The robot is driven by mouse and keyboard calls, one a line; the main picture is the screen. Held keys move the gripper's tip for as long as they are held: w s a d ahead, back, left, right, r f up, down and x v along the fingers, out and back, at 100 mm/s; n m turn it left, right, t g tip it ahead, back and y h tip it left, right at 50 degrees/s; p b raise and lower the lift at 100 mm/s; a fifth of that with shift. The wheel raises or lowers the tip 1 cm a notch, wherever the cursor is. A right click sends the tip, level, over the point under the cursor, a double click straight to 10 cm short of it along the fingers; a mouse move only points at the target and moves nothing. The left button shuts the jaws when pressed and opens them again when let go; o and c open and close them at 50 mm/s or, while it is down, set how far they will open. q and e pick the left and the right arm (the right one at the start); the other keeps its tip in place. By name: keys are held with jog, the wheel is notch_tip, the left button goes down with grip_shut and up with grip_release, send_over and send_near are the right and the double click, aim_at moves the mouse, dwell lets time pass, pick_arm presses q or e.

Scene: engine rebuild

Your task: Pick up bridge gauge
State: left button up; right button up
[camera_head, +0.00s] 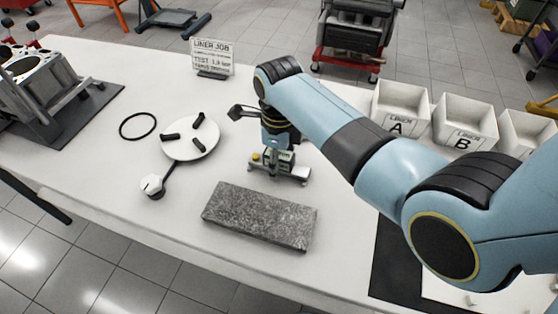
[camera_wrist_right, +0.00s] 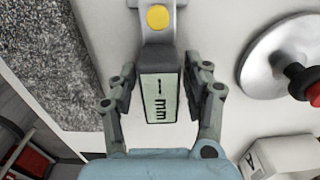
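The bridge gauge (camera_head: 289,172) stands on the white table behind the stone block, partly hidden by my right gripper. It has a pale metal base, a yellow button and a display. In the right wrist view the gauge (camera_wrist_right: 159,95) shows its display block with "mm" and the yellow button above. My right gripper (camera_head: 272,148) points down at it. The gauge appears to rest on the table. My left gripper is not in view.
A speckled stone block (camera_head: 260,215) lies in front of the gauge. A round plate with black knobs (camera_head: 190,138) and a black ring (camera_head: 138,125) lie to the left. White bins (camera_head: 402,104) stand at the right, and a sign (camera_head: 212,56) behind.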

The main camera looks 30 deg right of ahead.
grip_shut()
dwell(0.3)
